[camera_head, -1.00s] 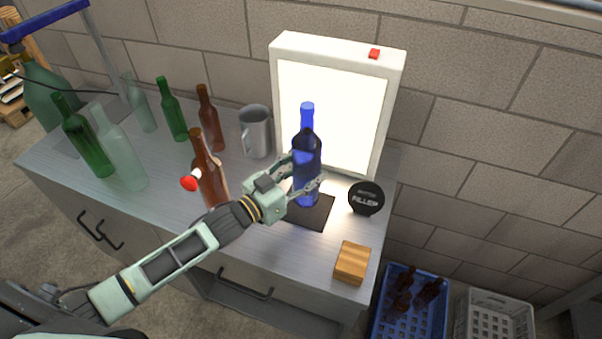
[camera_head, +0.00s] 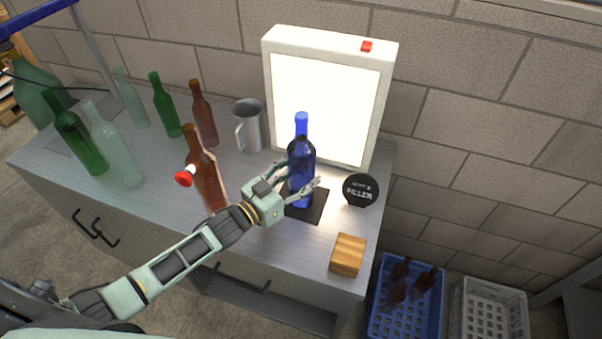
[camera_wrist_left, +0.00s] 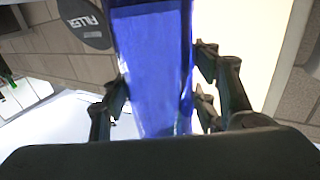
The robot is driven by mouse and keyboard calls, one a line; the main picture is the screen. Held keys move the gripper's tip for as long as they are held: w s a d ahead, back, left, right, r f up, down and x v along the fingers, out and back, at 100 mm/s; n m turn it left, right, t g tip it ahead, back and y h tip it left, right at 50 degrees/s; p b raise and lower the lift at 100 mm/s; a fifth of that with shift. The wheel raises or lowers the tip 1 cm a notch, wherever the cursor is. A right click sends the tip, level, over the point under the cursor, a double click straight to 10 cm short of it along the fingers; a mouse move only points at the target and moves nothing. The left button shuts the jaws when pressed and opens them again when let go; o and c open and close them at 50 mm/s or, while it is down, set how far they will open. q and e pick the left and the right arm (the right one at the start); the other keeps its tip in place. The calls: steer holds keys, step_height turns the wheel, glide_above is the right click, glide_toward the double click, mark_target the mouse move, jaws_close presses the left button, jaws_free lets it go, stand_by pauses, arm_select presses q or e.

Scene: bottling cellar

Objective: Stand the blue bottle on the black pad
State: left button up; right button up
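The blue bottle (camera_head: 301,160) is upright at the black pad (camera_head: 318,206), in front of the lit panel. Its base appears over the pad and hides part of it; I cannot tell for sure whether it touches. My left gripper (camera_head: 303,186) has its fingers around the bottle's lower body from the left. In the left wrist view the blue bottle (camera_wrist_left: 155,65) fills the space between the fingers of my left gripper (camera_wrist_left: 160,92), close along both sides. My right gripper is not in view.
A black round filler sign (camera_head: 361,190) and a wooden block (camera_head: 348,255) are right of the pad. A grey mug (camera_head: 249,126), several bottles and the light box (camera_head: 330,36) stand behind. Crates are below right.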

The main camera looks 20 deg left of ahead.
arm_select(q)
steer(key=o, duration=0.3)
steer(key=shift+r, duration=0.2)
steer(key=shift+s+a+f, duration=0.1)
steer(key=shift+s+f, duration=0.05)
steer(key=shift+s, duration=0.1)
steer(key=b+v, duration=0.1)
steer(key=v, duration=1)
steer(key=shift+s+a, duration=0.1)
steer(key=shift+s, duration=0.15)
